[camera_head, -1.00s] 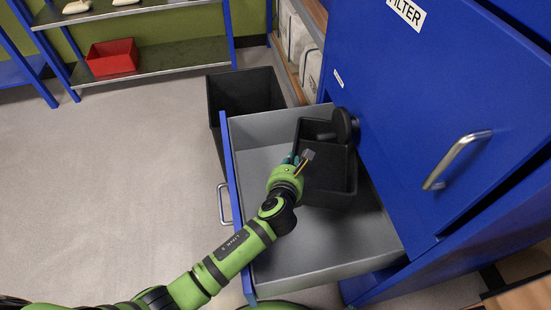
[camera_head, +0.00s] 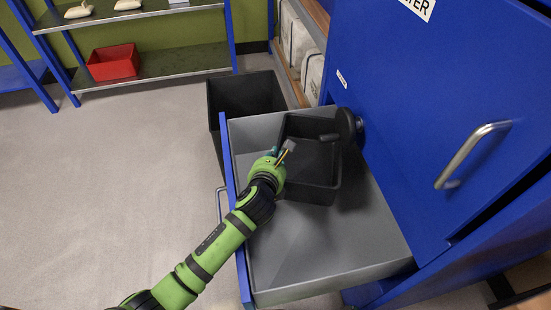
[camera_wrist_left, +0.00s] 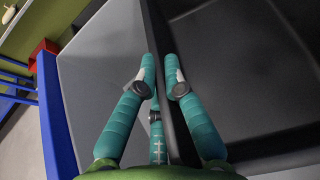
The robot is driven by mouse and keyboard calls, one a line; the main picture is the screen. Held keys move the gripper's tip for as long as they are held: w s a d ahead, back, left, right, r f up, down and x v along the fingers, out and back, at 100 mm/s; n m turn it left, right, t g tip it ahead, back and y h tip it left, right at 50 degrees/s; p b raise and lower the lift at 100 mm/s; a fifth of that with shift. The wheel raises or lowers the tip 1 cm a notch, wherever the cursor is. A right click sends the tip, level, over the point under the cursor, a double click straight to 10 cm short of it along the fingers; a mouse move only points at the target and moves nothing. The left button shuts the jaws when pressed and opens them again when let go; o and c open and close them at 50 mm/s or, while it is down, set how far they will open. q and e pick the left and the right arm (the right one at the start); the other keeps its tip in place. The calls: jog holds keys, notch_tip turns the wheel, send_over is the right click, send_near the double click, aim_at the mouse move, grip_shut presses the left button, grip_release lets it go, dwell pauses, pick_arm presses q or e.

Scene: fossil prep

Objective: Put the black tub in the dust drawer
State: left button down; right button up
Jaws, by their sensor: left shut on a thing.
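The black tub (camera_head: 312,184) is over the back part of the open dust drawer (camera_head: 310,245), inside its outline from above. I cannot tell whether its base touches the drawer floor. My left gripper (camera_head: 281,153) is shut on the tub's left wall. In the left wrist view the teal fingers (camera_wrist_left: 162,85) sit on either side of the tub's wall (camera_wrist_left: 156,30), with the dark inside of the tub (camera_wrist_left: 240,75) on the right. My right gripper is not in view.
The blue cabinet (camera_head: 430,90) with a metal handle (camera_head: 465,155) rises right of the drawer. A round black fitting (camera_head: 347,124) is close to the tub. A black bin (camera_head: 245,90) stands behind the drawer. A red box (camera_head: 113,63) is on a shelf. The drawer's front part is empty.

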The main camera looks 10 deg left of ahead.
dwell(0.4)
pick_arm(q)
jog(key=shift+f, duration=0.5)
jog(key=c, duration=1.3)
grip_release()
jog(key=shift+f, duration=0.15)
jog(key=shift+c, duration=0.2)
jog(key=r+p+v, duration=0.1)
jog(key=p+v, duration=0.2)
jog(key=v, duration=0.9)
jog(key=shift+r, duration=0.2)
